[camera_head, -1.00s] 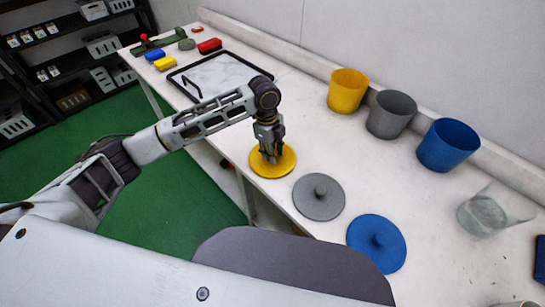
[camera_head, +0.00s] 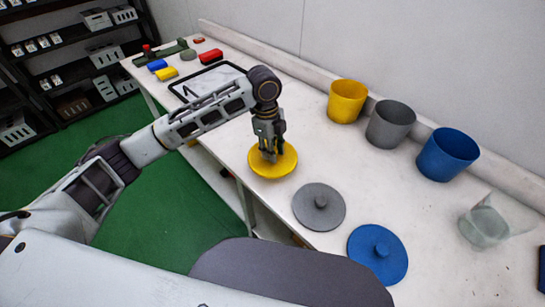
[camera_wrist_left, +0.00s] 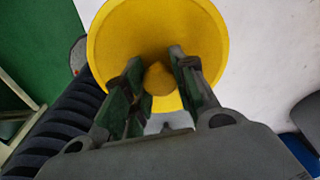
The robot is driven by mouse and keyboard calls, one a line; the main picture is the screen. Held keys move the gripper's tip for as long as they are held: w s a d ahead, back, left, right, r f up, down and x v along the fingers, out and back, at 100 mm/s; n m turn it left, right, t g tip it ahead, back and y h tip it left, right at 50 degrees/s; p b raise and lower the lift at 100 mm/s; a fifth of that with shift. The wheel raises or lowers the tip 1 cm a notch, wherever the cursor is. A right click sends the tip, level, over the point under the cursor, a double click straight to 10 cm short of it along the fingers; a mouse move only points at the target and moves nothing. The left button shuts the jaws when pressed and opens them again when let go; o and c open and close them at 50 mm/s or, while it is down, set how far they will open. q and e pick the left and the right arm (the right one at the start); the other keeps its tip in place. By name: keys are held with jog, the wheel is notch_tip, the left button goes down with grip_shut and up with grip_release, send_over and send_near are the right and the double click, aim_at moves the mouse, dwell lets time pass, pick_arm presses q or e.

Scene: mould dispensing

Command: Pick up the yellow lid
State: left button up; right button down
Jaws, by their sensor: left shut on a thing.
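The round yellow lid (camera_head: 284,168) is at the front edge of the white table in the head view. My left gripper (camera_head: 269,152) points down at its middle, with its fingers closed on the knob. In the left wrist view the yellow lid (camera_wrist_left: 205,40) fills the upper middle, and its knob (camera_wrist_left: 158,78) sits between the two fingers (camera_wrist_left: 160,85). The lid seems slightly raised off the table, though the gap is hard to see. My right gripper is not in view.
A grey lid (camera_head: 335,213) and a blue lid (camera_head: 390,265) lie to the right. Yellow (camera_head: 346,102), grey (camera_head: 389,126) and blue (camera_head: 446,156) pots stand along the wall. A clear container (camera_head: 484,230) is at right. A black-framed tray (camera_head: 215,76) lies to the left.

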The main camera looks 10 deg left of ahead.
pick_arm(q)
jog(key=shift+r, duration=2.1)
